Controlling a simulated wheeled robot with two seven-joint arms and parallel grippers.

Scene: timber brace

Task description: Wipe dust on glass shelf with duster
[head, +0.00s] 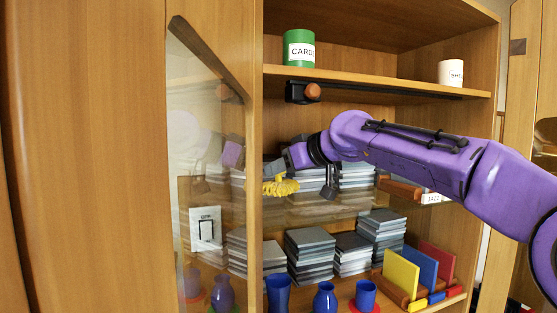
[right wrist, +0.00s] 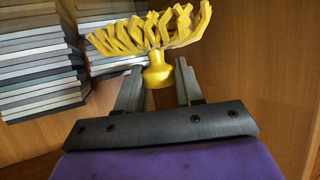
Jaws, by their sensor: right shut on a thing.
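The yellow duster (head: 281,187) is held inside the cabinet by my right gripper (head: 292,160), on the left side of the opening. In the right wrist view its spiky yellow head (right wrist: 150,34) points away from me, and the gripper fingers (right wrist: 158,78) are shut on its rounded handle. The clear glass shelf (head: 325,211) lies at mid height in the cabinet, with the duster at about its level near the left end. I cannot tell whether the duster touches the glass. Dust is not discernible. My left gripper is not in view.
Stacks of grey cases (head: 357,176) stand at glass shelf level, with more stacks (head: 310,252) below. Blue cups (head: 278,293) and coloured panels (head: 401,273) are at the bottom. A green canister (head: 299,48) stands on the upper wooden shelf (head: 390,82). A glass-paned door (head: 208,180) is at left.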

